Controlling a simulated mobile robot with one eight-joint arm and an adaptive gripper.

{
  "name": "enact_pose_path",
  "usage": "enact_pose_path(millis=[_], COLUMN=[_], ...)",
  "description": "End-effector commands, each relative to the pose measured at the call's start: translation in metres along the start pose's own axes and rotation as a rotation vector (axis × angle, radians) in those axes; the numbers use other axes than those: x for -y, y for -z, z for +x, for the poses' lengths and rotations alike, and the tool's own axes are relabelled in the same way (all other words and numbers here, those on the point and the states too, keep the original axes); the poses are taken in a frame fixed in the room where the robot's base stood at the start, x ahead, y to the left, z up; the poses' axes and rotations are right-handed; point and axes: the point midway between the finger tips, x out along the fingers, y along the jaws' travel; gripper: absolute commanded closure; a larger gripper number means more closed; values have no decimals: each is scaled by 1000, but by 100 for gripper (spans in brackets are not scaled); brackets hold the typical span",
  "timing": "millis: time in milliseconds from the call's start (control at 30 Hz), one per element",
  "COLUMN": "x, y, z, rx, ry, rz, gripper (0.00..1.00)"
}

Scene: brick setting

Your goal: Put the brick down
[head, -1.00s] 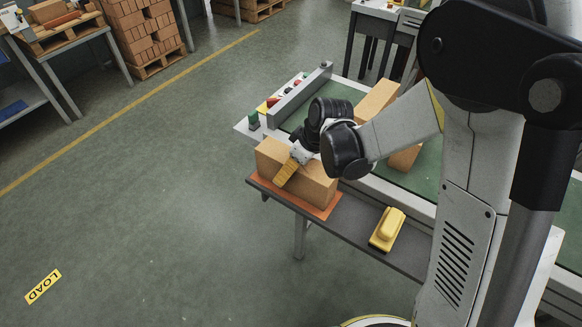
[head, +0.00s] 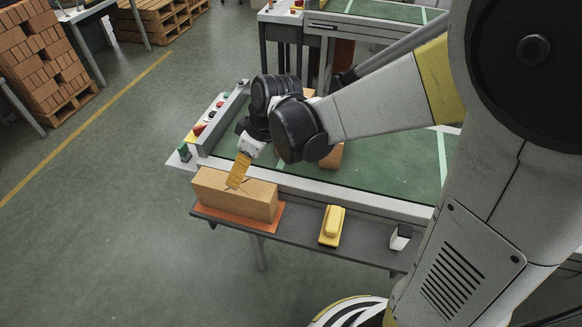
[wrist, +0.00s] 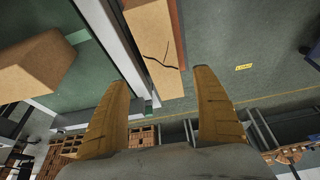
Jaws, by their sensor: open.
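A tan brick (head: 236,200) lies on an orange mat (head: 271,222) at the left end of the grey shelf. In the wrist view the brick (wrist: 153,38) shows a dark crack across its face, and the mat's edge (wrist: 179,25) runs along it. My gripper (head: 238,172) is open and empty. One yellow finger shows in the head view, over the brick's top; the other is hidden. In the wrist view both fingers stand apart (wrist: 160,80), with the brick beyond their tips.
A yellow tool (head: 332,226) and a small white item (head: 400,237) sit on the shelf right of the mat. Another tan brick (head: 332,158) is on the green worktop (head: 385,165) behind, partly hidden by my arm. A control panel (head: 212,122) stands at its left.

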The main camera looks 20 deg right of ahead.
Motion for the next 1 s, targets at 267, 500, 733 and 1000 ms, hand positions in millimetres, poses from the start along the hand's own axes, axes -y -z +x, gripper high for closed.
enact_pose_path(millis=[267,500,733,1000], x=[10,26,31,31], y=[-54,-106,-125,-126], z=[-99,-145,-156,-156], rx=[-59,-157,-205,-207], ry=[-203,-348,-396,-397], rz=[359,629,728,732], gripper=[22,22,22,22])
